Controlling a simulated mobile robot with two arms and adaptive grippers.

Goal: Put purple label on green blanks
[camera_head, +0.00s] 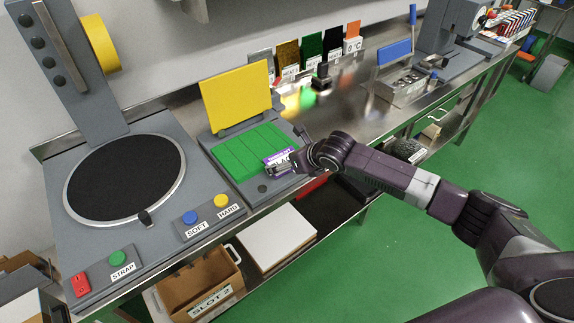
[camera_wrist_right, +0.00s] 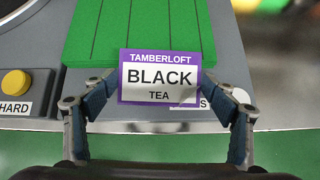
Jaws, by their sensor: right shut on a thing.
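A purple-bordered label (camera_wrist_right: 159,77) reading "TAMBERLOFT BLACK TEA" fills the middle of the right wrist view. In the head view the label (camera_head: 279,156) is at the right end of the green blanks. My right gripper (camera_wrist_right: 158,90) is shut on it, a finger at each side edge. The green blanks (camera_head: 246,149) lie side by side as strips on a grey station; they also show in the right wrist view (camera_wrist_right: 150,30). The label overlaps their near edge in the wrist view; I cannot tell whether it touches them. My left gripper is not in view.
A yellow panel (camera_head: 236,97) stands behind the blanks. A round black turntable (camera_head: 124,177) is at the left, with blue and yellow buttons beside the station. An open cardboard box (camera_head: 200,284) sits below. Colored sample panels (camera_head: 311,45) stand at the back.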

